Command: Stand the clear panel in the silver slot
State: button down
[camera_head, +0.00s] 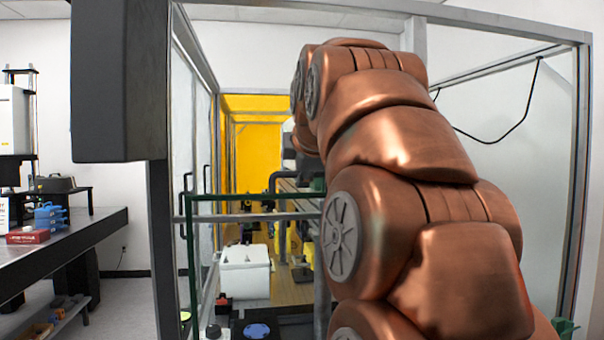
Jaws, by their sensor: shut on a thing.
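The clear panel (187,262) shows as a thin green-edged sheet, upright, in front of the enclosure's interior. Its top edge runs right until my copper arm covers it. My gripper (307,168) shows only as a dark part below the far end of my arm, near the panel's top edge, and is shut on the panel. The fingertips and the panel's lower edge cannot be made out. I cannot pick out the silver slot; my arm covers much of the right side.
A grey metal frame (160,245) encloses the area. Inside, a white box (245,272) stands behind the panel. A black block with a blue round top (256,330) is low in front. A dark bench (75,238) with a red box (28,236) stands at left.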

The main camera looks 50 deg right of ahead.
jog(key=shift+f+b, duration=0.6)
jog(key=shift+f, duration=0.35)
jog(key=shift+f+b, duration=0.5)
jog(key=shift+f, duration=0.25)
jog(key=c, duration=1.1)
grip_release()
jog(key=v, duration=1.2)
